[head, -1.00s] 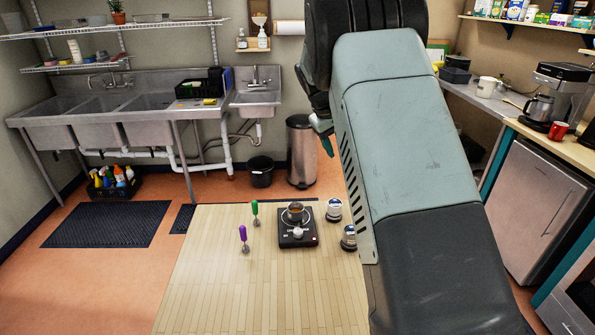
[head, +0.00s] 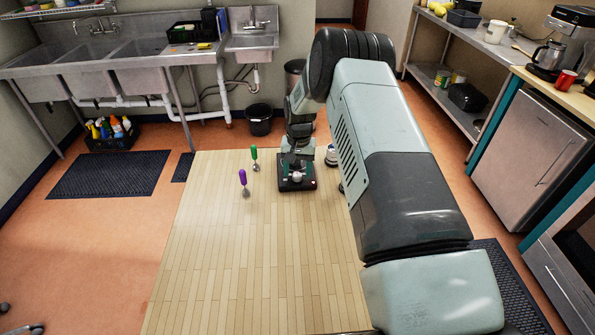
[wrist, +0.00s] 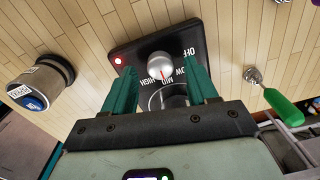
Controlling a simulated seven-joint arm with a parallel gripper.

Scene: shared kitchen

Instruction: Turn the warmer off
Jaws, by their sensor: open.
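The warmer (head: 297,186) is a black square unit on the wooden table, with a round silver knob (wrist: 160,64) at its front. In the wrist view its panel (wrist: 138,47) carries OFF, LOW, MID and HIGH labels, and a red light (wrist: 119,60) shows. The knob's red mark points toward the MID and HIGH side; the exact setting is hard to tell.
The front of the table (head: 235,270) is clear. Sinks (head: 150,80) line the back wall.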

